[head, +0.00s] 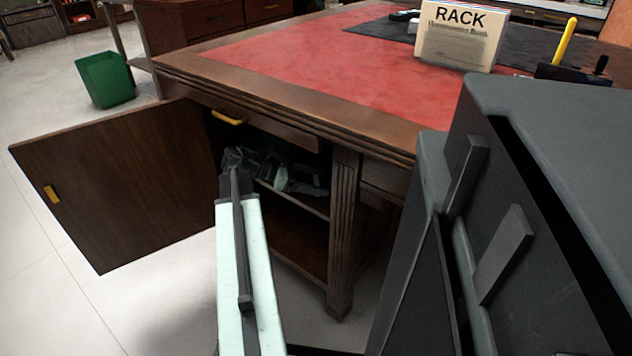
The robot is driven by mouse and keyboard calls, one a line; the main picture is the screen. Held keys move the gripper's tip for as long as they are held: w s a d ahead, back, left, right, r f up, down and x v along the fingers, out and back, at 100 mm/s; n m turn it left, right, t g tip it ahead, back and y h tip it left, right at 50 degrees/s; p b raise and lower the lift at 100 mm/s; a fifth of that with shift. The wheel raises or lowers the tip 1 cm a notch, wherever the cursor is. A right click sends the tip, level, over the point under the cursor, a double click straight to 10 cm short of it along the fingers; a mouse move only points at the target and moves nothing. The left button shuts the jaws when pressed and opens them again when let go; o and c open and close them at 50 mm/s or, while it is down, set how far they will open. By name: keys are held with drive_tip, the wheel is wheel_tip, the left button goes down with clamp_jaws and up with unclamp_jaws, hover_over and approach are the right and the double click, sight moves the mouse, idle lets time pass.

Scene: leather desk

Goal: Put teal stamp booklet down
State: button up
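The leather desk (330,62) has an open cupboard, with its brown door (120,180) swung out to the left. My arm reaches up from the bottom of the picture to the cupboard mouth. Dark and pale mint parts in the upper compartment, above the shelf (306,202), look like my gripper (308,186). They are small and in shadow, so I cannot make out the fingers or whether they hold anything. I cannot pick out a teal stamp booklet in this view.
A sign reading RACK (460,35) stands on the desk top near a yellow stick (564,40). A green bin (104,80) is on the floor at the left. The lower compartment (298,245) looks empty. Dark grey parts of my body block the lower right.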

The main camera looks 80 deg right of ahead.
drive_tip(key=shift+r, duration=0.1)
drive_tip(key=shift+w+r+p, duration=0.1)
drive_tip(key=shift+r+p, duration=0.15)
drive_tip(key=shift+p, duration=0.1)
drive_tip(key=p+v, duration=0.4)
drive_tip(key=v, duration=0.7)
drive_tip(key=shift+w, duration=0.35)
